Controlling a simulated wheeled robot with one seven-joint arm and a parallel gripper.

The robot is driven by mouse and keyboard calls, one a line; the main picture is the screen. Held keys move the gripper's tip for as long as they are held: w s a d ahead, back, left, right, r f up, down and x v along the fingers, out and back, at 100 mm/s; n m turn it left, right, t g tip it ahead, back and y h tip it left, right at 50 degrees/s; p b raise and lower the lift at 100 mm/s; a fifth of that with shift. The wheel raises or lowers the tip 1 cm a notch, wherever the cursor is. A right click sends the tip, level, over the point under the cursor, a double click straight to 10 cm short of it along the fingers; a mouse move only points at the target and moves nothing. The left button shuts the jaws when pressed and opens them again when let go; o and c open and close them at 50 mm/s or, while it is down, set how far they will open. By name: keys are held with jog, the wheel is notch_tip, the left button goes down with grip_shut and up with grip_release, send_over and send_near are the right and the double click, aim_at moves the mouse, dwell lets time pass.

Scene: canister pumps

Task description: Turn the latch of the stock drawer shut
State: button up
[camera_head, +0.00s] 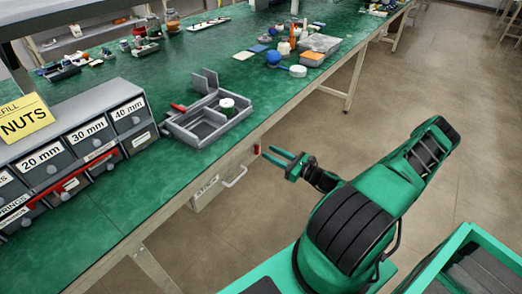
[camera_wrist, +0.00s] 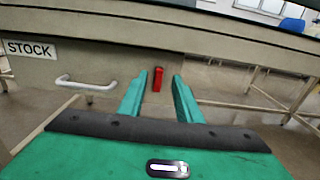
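The stock drawer (camera_wrist: 105,68) is a beige box front under the bench, with a STOCK label (camera_wrist: 30,49) and a pale bar handle (camera_wrist: 85,84). Its front also shows in the head view (camera_head: 207,190). The latch (camera_wrist: 157,80) is a small red bar, standing nearly upright to the right of the handle. It shows as a red spot in the head view (camera_head: 257,149). My green gripper (camera_head: 267,152) is open and empty, pointing at the latch. In the wrist view the latch appears between the two fingertips; I cannot tell whether they reach around it.
The green bench top (camera_head: 160,185) overhangs the drawer. On it are a grey divided tray (camera_head: 208,120), a labelled drawer cabinet (camera_head: 75,145) and several small items farther back. A bench leg (camera_head: 158,272) stands at the near end. The floor to the right is mostly clear.

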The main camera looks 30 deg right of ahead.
aim_at(258, 146)
jog(key=shift+x, duration=2.6)
jog(key=shift+c, duration=0.7)
grip_shut()
